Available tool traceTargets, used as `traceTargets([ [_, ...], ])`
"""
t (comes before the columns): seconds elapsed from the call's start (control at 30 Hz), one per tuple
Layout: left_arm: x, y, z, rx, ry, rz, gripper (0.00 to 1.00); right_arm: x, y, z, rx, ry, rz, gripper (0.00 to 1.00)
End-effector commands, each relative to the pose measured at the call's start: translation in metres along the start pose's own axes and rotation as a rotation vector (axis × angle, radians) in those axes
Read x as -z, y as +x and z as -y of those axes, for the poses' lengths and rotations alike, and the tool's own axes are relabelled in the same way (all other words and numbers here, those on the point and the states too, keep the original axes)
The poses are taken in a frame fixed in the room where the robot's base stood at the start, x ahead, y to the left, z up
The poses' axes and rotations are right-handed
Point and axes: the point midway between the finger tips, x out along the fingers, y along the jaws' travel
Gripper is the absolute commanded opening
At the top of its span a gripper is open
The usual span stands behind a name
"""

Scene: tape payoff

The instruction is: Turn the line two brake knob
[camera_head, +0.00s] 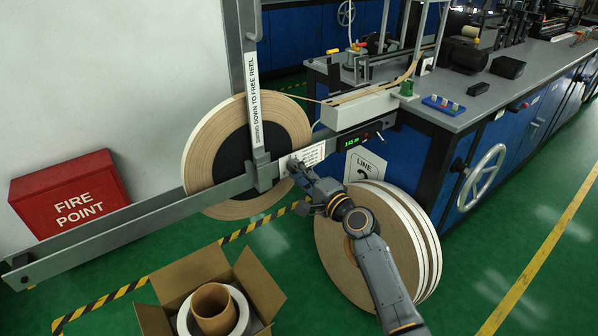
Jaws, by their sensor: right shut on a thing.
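My right gripper (300,178) reaches in from the lower right to the front of the grey beam (235,186), just below a white instruction label (306,156). It is shut on the line two brake knob, which its fingers and wrist hide. A white line sign (366,162), its number partly covered, hangs to the right beside a small green display (352,142). A large tape reel (205,150) hangs upright behind the beam, with a labelled upright swing bar (254,105) in front of it. My left gripper is not in view.
Several large tape rolls (408,215) stand upright on the floor behind my right arm. An open cardboard box (190,272) with a roll in it is below the beam. A red fire point box (70,190) is at left. A workbench (455,118) with a handwheel (482,178) is at right.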

Motion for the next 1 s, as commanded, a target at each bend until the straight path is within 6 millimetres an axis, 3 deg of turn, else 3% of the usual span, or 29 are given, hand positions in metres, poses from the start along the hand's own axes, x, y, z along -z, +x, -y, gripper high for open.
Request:
traceTargets([
  [0.4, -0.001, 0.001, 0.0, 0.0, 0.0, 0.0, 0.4, 0.0, 0.0, -0.002, -0.003, 0.008, 0.001, 0.0],
  [0.43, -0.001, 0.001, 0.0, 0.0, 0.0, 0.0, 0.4, 0.0, 0.0, -0.002, -0.003, 0.008, 0.001, 0.28],
  [0.53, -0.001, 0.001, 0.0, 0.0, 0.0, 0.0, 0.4, 0.0, 0.0, -0.001, -0.002, 0.008, 0.001, 0.48],
  [0.87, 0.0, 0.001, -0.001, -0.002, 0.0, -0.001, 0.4, 0.0, -0.001, -0.001, -0.001, 0.007, 0.0, 0.48],
  [1.0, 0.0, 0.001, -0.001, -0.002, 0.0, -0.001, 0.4, 0.001, -0.011, -0.001, -0.001, 0.008, -0.001, 0.48],
])
